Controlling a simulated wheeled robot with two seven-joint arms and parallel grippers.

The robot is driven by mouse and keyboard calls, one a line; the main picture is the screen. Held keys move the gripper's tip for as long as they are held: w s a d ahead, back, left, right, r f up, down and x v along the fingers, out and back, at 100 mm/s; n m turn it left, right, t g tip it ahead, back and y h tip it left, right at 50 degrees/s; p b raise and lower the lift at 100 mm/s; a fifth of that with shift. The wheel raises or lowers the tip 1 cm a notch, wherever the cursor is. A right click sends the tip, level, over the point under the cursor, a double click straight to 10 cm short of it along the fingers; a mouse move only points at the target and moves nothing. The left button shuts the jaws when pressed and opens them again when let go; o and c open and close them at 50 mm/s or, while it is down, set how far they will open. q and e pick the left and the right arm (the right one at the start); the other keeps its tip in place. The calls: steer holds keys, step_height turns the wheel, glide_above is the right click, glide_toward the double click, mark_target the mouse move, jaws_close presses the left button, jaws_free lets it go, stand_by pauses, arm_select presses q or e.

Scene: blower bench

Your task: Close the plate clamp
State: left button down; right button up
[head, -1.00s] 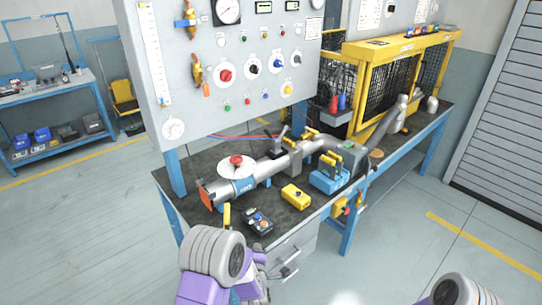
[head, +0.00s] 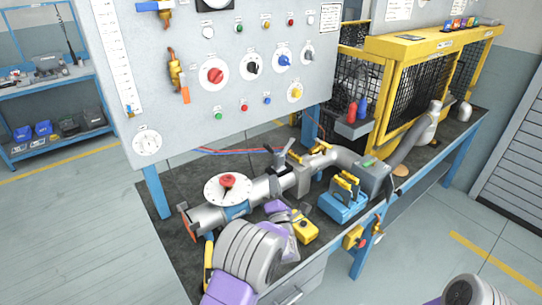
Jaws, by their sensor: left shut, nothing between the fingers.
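The pipe run (head: 265,190) lies along the dark bench top. A dark lever (head: 279,157), which looks like the plate clamp's handle, stands up tilted beside a grey block (head: 303,178) on the pipe. I cannot tell from here how far the clamp is open. My left gripper (head: 283,216) is over the bench, in front of the pipe and left of the yellow box. It is shut and empty, apart from the lever, and partly hidden by my own arm. My right gripper is out of view; only part of my right arm shows at the lower right.
A white dial with a red knob (head: 228,186) sits on the pipe's left part. A blue holder with yellow-handled pieces (head: 343,206) and a yellow box (head: 305,231) stand at the bench front. The gauge panel (head: 215,105) rises behind. A yellow mesh cage (head: 425,85) stands at the back right.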

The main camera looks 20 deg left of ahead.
mark_target(269, 150)
arm_select(q)
steer(key=x, duration=1)
steer(key=shift+w+a, duration=0.1)
steer(key=shift+w, duration=0.25)
